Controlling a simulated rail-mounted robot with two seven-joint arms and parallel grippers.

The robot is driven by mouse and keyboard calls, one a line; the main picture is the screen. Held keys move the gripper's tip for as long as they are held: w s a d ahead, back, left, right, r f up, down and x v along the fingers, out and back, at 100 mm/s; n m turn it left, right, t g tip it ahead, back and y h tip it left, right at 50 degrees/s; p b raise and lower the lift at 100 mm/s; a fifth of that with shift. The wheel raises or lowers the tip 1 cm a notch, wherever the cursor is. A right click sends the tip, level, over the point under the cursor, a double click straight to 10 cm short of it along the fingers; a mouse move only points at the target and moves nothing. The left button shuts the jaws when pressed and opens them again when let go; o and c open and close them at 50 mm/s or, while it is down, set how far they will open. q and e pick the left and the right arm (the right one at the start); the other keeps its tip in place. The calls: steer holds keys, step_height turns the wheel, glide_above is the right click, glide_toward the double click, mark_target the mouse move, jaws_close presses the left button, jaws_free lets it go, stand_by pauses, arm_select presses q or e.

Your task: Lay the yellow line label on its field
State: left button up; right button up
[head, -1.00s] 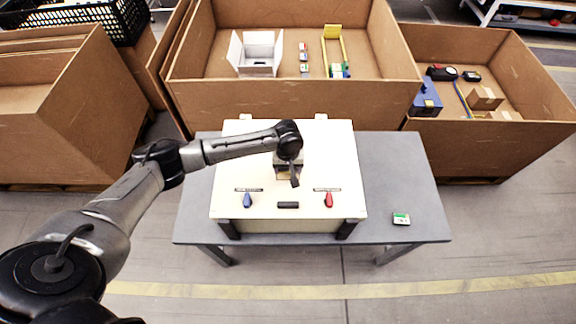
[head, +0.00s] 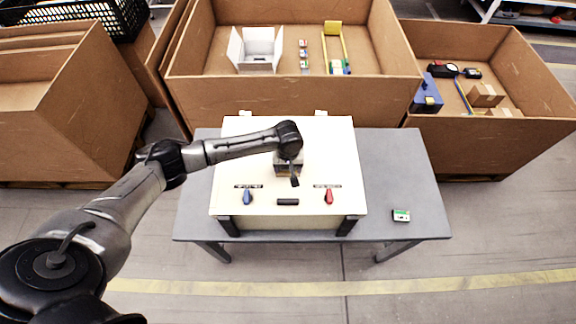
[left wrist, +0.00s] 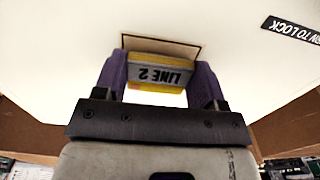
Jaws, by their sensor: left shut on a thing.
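My left gripper (head: 288,171) is over the middle of the white board (head: 235,160), pointing down at it. In the left wrist view its purple fingers (left wrist: 160,80) are shut on the yellow line label (left wrist: 162,74). The label has a grey face with "LINE 2", upside down in this view, and yellow edges. It is at a dark-outlined rectangular field (left wrist: 128,42) on the board, whose far edge and corners show beyond it. The label and gripper hide the rest of the field. I cannot tell whether the label touches the board. My right gripper is not in view.
The board has a blue knob (head: 247,197), a red knob (head: 329,197) and a black handle (head: 288,202) at its front. A small green-and-white item (head: 401,215) lies on the grey table (head: 400,180). Cardboard bins (head: 290,98) stand behind.

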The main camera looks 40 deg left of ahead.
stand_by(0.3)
arm_select(q)
steer(key=shift+f+p, duration=0.35)
steer(key=shift+f, duration=0.05)
stand_by(0.3)
steer(key=o, duration=1.1)
step_height(320, 180, up, 14)
steer(key=shift+f, duration=0.1)
stand_by(0.5)
